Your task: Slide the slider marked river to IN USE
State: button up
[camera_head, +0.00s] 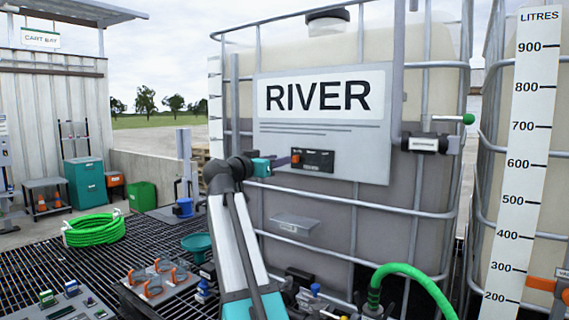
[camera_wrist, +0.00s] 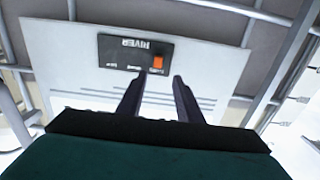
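The slider marked river is a black plate (camera_head: 318,161) on the front of the large tank's white RIVER sign. Its orange tab (camera_head: 295,157) is at the plate's left end in the head view. In the wrist view the plate (camera_wrist: 122,52) appears upside down with RIVER on it, and the orange tab (camera_wrist: 157,62) is at the right end. The small end labels are too blurred to read. My gripper (camera_wrist: 158,77) is open and empty, its fingertips just short of the tab and not visibly around it. In the head view my gripper (camera_head: 283,162) is left of the tab.
A small grey tray (camera_head: 295,224) sits below the sign. A valve with a green knob (camera_head: 468,119) is at the right. A green hose (camera_head: 405,270) rises at the lower right.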

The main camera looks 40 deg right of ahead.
jog(key=b+v, duration=0.1)
jog(key=v, duration=0.5)
jog(key=shift+a, duration=0.3)
